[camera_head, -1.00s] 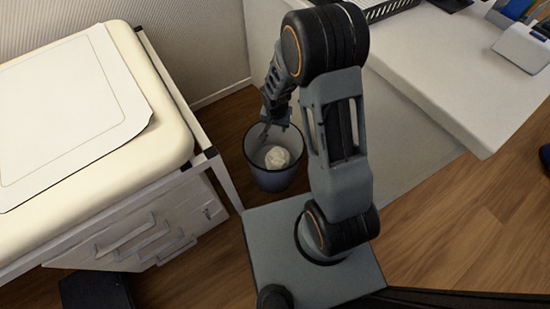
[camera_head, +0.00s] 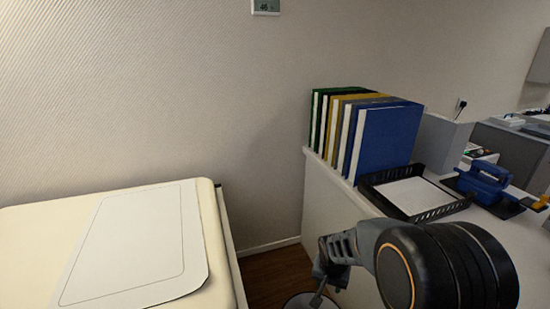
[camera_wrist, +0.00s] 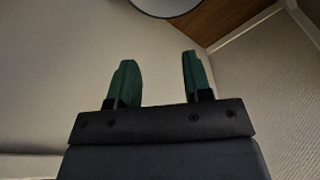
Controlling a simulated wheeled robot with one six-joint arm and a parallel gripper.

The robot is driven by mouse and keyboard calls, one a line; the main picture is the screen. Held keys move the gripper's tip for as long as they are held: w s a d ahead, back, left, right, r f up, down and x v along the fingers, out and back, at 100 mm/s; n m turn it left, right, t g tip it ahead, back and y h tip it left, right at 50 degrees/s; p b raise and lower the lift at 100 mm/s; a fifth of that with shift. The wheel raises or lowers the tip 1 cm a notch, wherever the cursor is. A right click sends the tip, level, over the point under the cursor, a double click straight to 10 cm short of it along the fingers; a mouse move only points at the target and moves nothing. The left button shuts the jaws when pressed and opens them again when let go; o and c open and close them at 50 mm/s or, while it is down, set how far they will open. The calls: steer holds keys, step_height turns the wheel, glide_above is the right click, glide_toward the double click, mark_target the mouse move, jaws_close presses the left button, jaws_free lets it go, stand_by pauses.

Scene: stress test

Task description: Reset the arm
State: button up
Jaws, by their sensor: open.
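My gripper (camera_wrist: 156,82) shows in the wrist view with its two green-tipped fingers apart and nothing between them. In the head view my arm rises at the lower right, and its wrist part hangs above the bin (camera_head: 308,301), of which only a bit of rim shows at the bottom edge. The bin's rim also shows at the top of the wrist view (camera_wrist: 166,13), beyond the fingertips. The bin's inside is hidden in both current views.
A cream padded couch (camera_head: 215,265) with a white sheet (camera_head: 135,245) stands at the left. At the right, a white desk (camera_head: 325,195) holds several binders (camera_head: 385,140), a black paper tray (camera_head: 445,207) and a blue hole punch (camera_head: 484,180). A patch of wooden floor (camera_head: 275,270) lies between.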

steer(key=s+r+n+p, duration=0.1)
steer(key=s+r+p, duration=0.3)
steer(key=r, duration=0.8)
steer(key=s+r+n+t+p, duration=0.1)
steer(key=s+r+n+p, duration=0.1)
steer(key=s+r+p, duration=0.3)
steer(key=s+r+n+p, duration=0.1)
steer(key=s+r+p, duration=0.3)
steer(key=r+p, duration=0.5)
step_height(320, 180, up, 10)
steer(key=shift+s+d+r+n+t+y, duration=0.2)
steer(key=shift+n+t+y, duration=0.1)
steer(key=shift+n+t, duration=0.1)
steer(key=shift+s+d+f, duration=0.1)
